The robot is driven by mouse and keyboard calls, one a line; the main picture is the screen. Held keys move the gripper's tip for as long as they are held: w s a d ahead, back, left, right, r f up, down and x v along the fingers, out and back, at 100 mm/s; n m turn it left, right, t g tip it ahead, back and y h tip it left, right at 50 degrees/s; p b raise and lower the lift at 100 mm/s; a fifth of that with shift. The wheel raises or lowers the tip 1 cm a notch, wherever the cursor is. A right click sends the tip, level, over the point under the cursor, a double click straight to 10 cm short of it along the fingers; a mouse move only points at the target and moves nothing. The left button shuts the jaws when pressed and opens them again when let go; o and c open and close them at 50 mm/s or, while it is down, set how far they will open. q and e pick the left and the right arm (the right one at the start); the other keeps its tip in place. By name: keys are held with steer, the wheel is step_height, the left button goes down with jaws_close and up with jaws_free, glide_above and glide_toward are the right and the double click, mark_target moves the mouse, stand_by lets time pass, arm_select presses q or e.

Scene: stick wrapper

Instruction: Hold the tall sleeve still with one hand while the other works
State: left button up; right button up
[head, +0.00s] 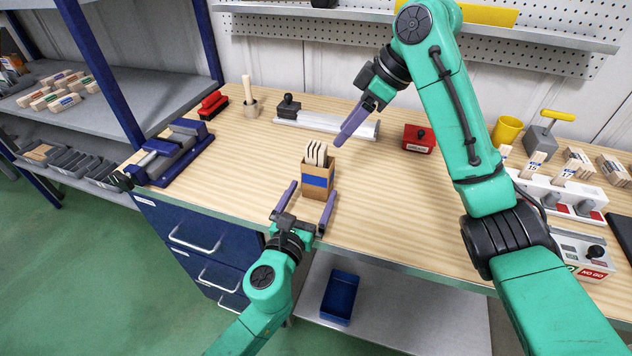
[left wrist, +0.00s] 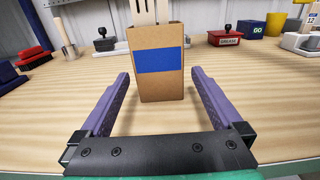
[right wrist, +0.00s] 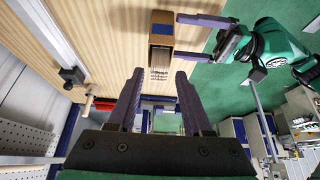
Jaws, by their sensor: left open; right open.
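The tall sleeve (head: 318,183) is a brown cardboard box with a blue band, standing upright on the workbench. Several pale flat sticks (head: 316,153) poke out of its open top. My left gripper (head: 306,190) is open in front of the sleeve, its purple fingers pointing at it; in the left wrist view the sleeve (left wrist: 158,85) stands just beyond and between the fingertips. My right gripper (head: 343,138) is in the air above and behind the sleeve, its fingers seen nearly edge-on. In the right wrist view its fingers (right wrist: 160,85) are apart and empty, with the sleeve (right wrist: 161,30) beyond them.
A blue clamp-like fixture (head: 170,152) stands at the bench's left end. A white stand (head: 560,190) is at right. The bench around the sleeve is clear.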

arm_select(q)
steer(key=x, duration=0.5)
steer(key=shift+w, duration=0.2)
steer(key=c, duration=1.2)
steer(key=shift+o, duration=0.2)
arm_select(e)
steer(key=o, duration=0.4)
steer(key=shift+c, duration=0.2)
steer(key=shift+o, duration=1.2)
steer(key=shift+s+a+r, duration=0.1)
steer(key=shift+a+r, duration=0.05)
steer(key=shift+a, duration=0.05)
arm_select(q)
steer(key=shift+s, duration=0.1)
arm_select(e)
steer(key=m+t+h, duration=0.4)
steer(key=m+h, duration=0.3)
steer(key=m, duration=1.1)
glide_toward(316, 146)
steer(key=x, duration=1)
steer(key=shift+w+f, duration=0.2)
steer(key=shift+f, duration=0.1)
